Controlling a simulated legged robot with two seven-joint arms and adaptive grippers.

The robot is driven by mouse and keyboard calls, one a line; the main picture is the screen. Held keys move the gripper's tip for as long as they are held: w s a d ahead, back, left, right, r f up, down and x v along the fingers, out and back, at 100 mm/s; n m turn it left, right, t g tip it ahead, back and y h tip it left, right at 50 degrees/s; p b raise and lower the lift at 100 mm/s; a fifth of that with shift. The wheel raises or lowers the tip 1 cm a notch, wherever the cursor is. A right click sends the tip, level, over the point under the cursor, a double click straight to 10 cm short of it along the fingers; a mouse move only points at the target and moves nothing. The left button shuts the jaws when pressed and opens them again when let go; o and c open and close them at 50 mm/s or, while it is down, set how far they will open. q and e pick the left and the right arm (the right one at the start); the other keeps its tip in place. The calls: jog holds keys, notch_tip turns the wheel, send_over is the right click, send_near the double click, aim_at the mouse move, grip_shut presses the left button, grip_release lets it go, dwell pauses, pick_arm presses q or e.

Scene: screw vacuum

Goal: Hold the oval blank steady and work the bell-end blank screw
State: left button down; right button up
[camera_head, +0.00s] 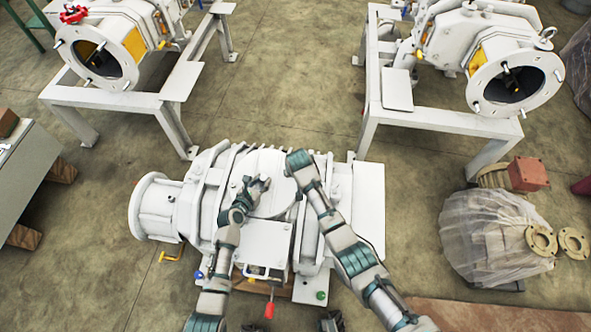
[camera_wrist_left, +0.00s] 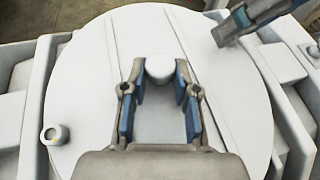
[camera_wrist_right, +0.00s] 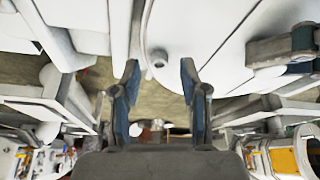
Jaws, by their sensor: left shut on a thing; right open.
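The white machine (camera_head: 165,205) lies in the middle of the head view. A broad round white plate (camera_wrist_left: 95,95), which looks like the oval blank, is on its top. My left gripper (camera_head: 260,184) is over this plate, shut on a white round-topped knob (camera_wrist_left: 159,68) that stands on it. My right gripper (camera_wrist_right: 158,78) is open and empty at the plate's edge. A small round screw head (camera_wrist_right: 159,59) shows beyond and between its fingertips. I cannot tell which screw is the bell-end one. In the head view my right arm hides its fingers.
Two similar machines on white stands (camera_head: 185,80) (camera_head: 400,88) are at the back. A plastic-wrapped bundle (camera_head: 490,235) and loose flange rings (camera_head: 541,240) are at the right. A red-handled lever (camera_head: 269,308) is at the machine's front. The concrete floor behind it is clear.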

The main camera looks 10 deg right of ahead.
pick_arm(q)
jog(key=shift+f, duration=0.15)
pick_arm(e)
jog(key=v, duration=1.1)
jog(key=shift+s+f, duration=0.1)
pick_arm(q)
jog(key=c, duration=0.8)
grip_release()
jog(key=shift+s, duration=0.1)
